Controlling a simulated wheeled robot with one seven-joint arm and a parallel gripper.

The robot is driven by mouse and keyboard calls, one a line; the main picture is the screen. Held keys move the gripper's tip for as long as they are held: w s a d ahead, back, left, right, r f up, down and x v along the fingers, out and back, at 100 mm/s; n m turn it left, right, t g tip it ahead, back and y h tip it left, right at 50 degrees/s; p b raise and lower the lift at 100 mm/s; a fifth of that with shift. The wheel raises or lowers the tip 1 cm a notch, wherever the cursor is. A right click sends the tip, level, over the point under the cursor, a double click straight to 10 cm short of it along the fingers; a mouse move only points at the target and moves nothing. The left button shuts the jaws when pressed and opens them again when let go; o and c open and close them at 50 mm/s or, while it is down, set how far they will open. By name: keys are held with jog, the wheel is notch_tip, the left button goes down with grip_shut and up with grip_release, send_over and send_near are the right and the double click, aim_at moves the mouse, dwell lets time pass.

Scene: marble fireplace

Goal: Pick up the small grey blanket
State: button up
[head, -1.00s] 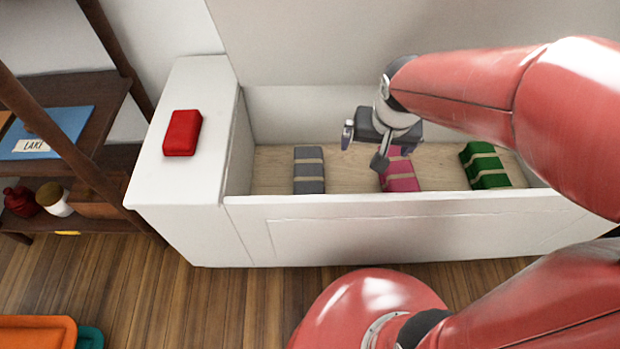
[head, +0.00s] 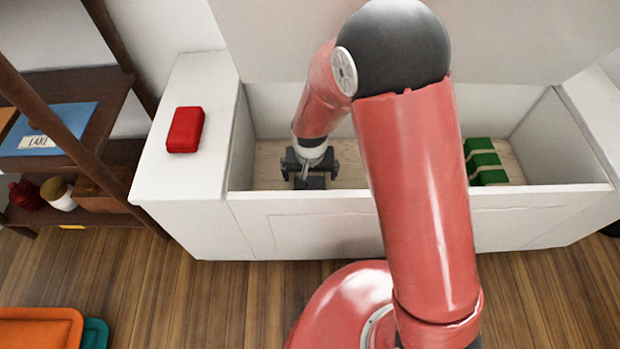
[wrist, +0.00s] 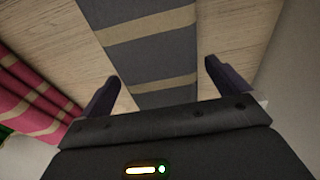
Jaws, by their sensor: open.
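The small grey blanket (wrist: 150,47) has beige stripes and lies on the wooden floor of the white box. In the wrist view it runs between the two fingers of my gripper (wrist: 160,88), with bare wood showing on both sides. My gripper is open, one finger on either side of the blanket. In the head view my gripper (head: 310,172) is down inside the box and covers most of the blanket; only a dark part of it (head: 312,184) shows below. Whether the fingers touch it cannot be told.
The white box (head: 300,225) has walls all round. A pink striped blanket (wrist: 35,95) lies beside the grey one, hidden by my arm in the head view. A green striped blanket (head: 484,160) lies at the right. A red block (head: 185,130) sits on the left ledge.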

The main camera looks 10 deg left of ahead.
notch_tip(320, 180, down, 3)
jog(key=shift+w+r, duration=0.1)
jog(key=shift+w, duration=0.05)
jog(key=c, duration=1.1)
jog(key=shift+r, duration=0.15)
